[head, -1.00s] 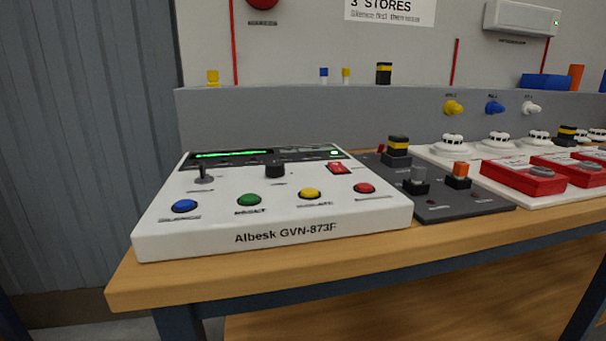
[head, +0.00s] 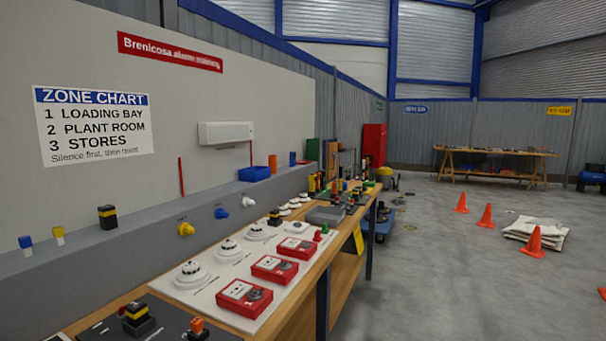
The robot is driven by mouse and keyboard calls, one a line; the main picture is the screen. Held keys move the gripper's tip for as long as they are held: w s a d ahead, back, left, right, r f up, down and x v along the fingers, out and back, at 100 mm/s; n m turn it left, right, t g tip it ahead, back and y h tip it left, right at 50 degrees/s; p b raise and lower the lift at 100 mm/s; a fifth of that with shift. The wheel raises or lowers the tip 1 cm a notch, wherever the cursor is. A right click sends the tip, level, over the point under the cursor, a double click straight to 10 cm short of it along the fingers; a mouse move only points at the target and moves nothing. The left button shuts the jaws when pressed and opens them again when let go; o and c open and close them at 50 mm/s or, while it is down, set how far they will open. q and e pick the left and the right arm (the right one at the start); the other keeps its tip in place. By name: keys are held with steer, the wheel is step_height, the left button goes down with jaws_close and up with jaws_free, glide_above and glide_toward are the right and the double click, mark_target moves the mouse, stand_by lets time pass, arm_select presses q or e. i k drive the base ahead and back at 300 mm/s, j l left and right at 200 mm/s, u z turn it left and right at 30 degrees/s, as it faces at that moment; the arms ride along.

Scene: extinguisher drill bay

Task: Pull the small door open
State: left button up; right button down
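I cannot make out a small door for certain in the head view. A tall red cabinet (head: 374,143) stands against the far end of the left wall, too small to show a handle or whether it is open. An upright orange-brown panel (head: 331,158) stands nearer than it, behind the far end of the bench; I cannot tell whether it is a door. Neither of my grippers is in view.
A long wooden bench (head: 357,222) along the left wall carries red call points (head: 245,296) and white detectors (head: 192,273). Orange cones (head: 534,243) and a pile of pale sheets (head: 537,232) lie to the right. The grey floor (head: 425,290) between is open.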

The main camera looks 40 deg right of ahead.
mark_target(332, 146)
steer(key=z, duration=1.6)
steer(key=i+l+z, duration=0.3)
steer(key=i, duration=0.15)
steer(key=i+l+z, duration=0.15)
steer(key=i+z, duration=0.15)
steer(key=i, duration=0.2)
steer(key=i+z, duration=0.25)
steer(key=i, duration=2.25)
steer(key=l+z, duration=0.05)
steer(key=l, duration=0.1)
